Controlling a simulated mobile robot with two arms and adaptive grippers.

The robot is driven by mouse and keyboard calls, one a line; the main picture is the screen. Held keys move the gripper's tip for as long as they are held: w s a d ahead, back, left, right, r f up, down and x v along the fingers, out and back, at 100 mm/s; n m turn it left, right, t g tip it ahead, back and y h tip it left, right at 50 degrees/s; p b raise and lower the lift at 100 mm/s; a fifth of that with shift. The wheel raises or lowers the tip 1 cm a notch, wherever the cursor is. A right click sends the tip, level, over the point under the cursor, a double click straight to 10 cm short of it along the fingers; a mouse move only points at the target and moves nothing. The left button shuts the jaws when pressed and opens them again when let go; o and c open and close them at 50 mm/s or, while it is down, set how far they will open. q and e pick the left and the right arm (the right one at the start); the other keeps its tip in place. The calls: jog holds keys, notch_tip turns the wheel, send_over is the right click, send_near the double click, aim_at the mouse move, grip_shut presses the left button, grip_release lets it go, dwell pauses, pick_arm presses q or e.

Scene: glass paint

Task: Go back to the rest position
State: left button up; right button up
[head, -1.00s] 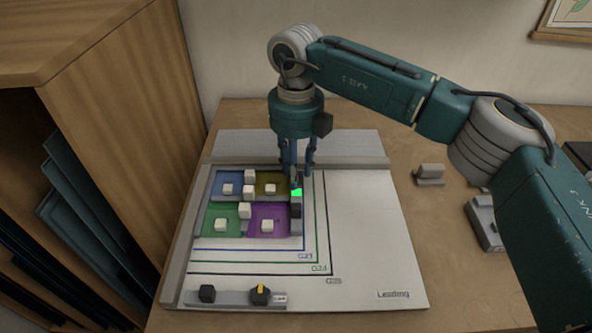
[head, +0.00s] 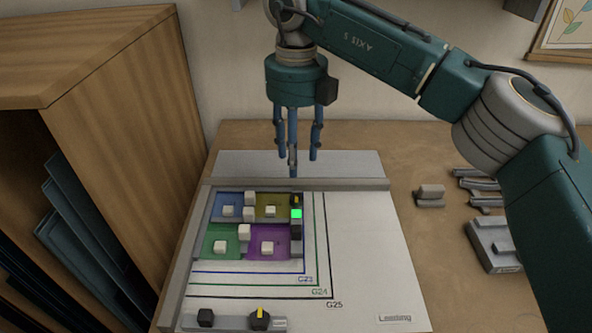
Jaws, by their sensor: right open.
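My right gripper (head: 294,165) hangs from the teal arm that comes in from the right. It points down, open and empty, above the back edge of the white board (head: 370,270). Below it lie four coloured glass panes: blue (head: 216,211), yellow-olive (head: 283,212), green (head: 208,240) and purple (head: 283,250). Each pane carries a white block. A bright green square (head: 296,214) shows between dark blocks at the panes' right side. My left gripper is not in view.
A wooden cabinet (head: 120,90) with upright dark sheets stands close on the left. Grey tools (head: 493,243) and a small grey block (head: 430,196) lie on the wooden table to the right. A strip with two dark knobs (head: 235,321) lies at the board's front.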

jog(key=shift+r, duration=0.65)
